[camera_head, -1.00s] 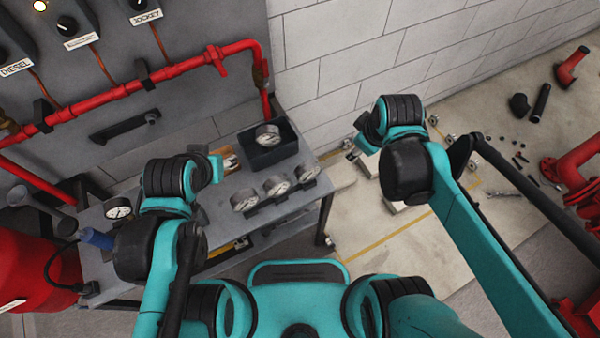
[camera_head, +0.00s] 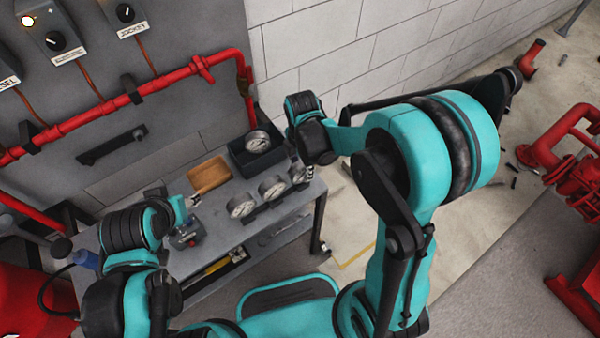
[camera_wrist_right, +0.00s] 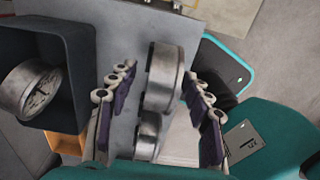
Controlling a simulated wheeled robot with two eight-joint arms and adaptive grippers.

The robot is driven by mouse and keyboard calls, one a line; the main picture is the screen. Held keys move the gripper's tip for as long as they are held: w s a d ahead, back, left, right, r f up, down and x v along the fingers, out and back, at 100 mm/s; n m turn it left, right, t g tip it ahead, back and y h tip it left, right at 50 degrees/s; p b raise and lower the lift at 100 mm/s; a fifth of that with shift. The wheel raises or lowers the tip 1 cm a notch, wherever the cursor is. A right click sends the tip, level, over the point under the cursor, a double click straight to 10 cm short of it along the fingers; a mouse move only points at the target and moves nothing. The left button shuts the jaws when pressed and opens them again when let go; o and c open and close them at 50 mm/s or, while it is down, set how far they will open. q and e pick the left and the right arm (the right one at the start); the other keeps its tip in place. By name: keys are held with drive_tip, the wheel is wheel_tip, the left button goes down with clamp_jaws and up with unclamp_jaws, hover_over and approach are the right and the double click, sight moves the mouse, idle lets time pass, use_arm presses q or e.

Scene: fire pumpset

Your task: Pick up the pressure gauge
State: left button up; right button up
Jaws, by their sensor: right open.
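Three round silver gauges stand in a row in a holder on the grey table: a left one (camera_head: 240,206), a middle one (camera_head: 272,188) and a right one (camera_head: 299,174). My right gripper (camera_head: 296,156) is above the right end of the row. In the right wrist view it (camera_wrist_right: 160,74) is open, its fingers on either side of the near gauge (camera_wrist_right: 168,72), with a visible gap. Another gauge (camera_wrist_right: 148,134) shows behind that one. My left gripper (camera_head: 187,208) is over the table's left part; its fingers are too unclear to read.
A dark bin (camera_head: 240,160) holding a gauge (camera_head: 257,142) stands behind the row; it also shows in the wrist view (camera_wrist_right: 85,60). A wooden tray (camera_head: 208,174) lies beside it. A grey and red device (camera_head: 187,236) is near my left gripper. A red pipe (camera_head: 150,86) runs along the panel.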

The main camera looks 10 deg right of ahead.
sight(301, 174)
wheel_tip(301, 174, down, 4)
drive_tip(key=shift+s+a+r+b, duration=0.1)
drive_tip(key=shift+b, duration=0.65)
clamp_jaws()
drive_tip(key=shift+r, duration=0.15)
